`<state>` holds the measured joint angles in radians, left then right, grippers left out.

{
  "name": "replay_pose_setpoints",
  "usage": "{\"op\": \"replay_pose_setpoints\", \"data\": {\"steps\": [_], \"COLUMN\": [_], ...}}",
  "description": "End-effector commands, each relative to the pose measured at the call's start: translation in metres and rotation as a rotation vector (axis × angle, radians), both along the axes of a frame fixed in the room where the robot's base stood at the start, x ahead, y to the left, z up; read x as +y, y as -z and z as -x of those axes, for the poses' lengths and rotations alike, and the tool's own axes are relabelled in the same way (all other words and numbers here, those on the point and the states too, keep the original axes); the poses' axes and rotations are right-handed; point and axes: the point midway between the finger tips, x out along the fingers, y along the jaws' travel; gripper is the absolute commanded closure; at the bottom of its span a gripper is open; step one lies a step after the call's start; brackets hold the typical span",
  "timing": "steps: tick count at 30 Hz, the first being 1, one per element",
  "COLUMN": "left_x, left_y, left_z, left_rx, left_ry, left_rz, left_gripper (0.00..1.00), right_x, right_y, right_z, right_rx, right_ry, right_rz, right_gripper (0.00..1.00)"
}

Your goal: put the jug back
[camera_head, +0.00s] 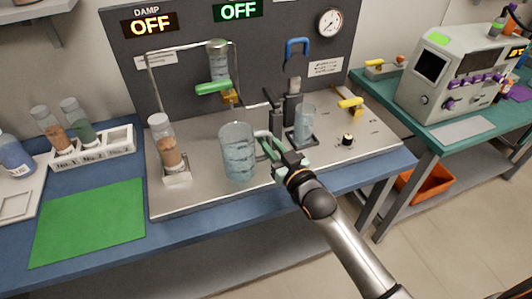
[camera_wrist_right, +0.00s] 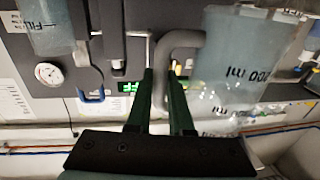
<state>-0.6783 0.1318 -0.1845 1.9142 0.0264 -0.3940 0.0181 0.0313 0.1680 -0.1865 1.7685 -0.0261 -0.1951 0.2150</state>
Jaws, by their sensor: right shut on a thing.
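The jug (camera_head: 238,155) is a clear measuring jug with liquid in it, upright over the front middle of the metal bench plate (camera_head: 205,200). I cannot tell whether its base touches the plate. My right gripper (camera_head: 268,147) comes from the right and is shut on the jug's handle. In the right wrist view the fingers (camera_wrist_right: 160,95) are around the grey handle (camera_wrist_right: 170,60), and the jug body (camera_wrist_right: 235,65) with volume marks is to the right. My left gripper is not in view.
A tube with brown grains (camera_head: 165,145) stands left of the jug. A clear beaker (camera_head: 305,125) stands right, close to my wrist. A green-handled valve (camera_head: 213,88) is behind. A white tube rack (camera_head: 95,145) and green mat (camera_head: 88,220) are at left.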

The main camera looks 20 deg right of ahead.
Motion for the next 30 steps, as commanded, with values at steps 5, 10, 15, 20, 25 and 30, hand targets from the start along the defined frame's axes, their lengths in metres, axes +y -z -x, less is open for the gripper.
{"op": "replay_pose_setpoints", "data": {"steps": [5, 10, 15, 20, 25, 30], "left_x": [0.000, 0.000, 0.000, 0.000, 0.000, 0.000], "left_y": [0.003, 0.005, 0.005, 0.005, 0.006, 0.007], "left_z": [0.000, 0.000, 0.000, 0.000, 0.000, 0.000], "left_rx": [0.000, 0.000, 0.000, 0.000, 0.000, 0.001], "left_ry": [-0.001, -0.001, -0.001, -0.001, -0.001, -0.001], "left_rz": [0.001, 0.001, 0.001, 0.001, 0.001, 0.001], "left_gripper": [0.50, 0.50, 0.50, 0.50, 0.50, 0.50], "right_x": [0.001, 0.001, 0.001, 0.001, 0.001, 0.001], "right_y": [0.010, 0.023, 0.044, 0.047, 0.048, 0.053], "right_z": [-0.011, -0.018, -0.017, -0.017, -0.017, -0.016], "right_rx": [-0.006, -0.002, -0.004, -0.006, -0.007, 0.000], "right_ry": [-0.001, 0.000, -0.001, -0.001, -0.001, 0.000], "right_rz": [-0.003, -0.003, -0.005, -0.004, -0.003, 0.000], "right_gripper": [1.00, 1.00, 1.00, 1.00, 1.00, 0.73]}}
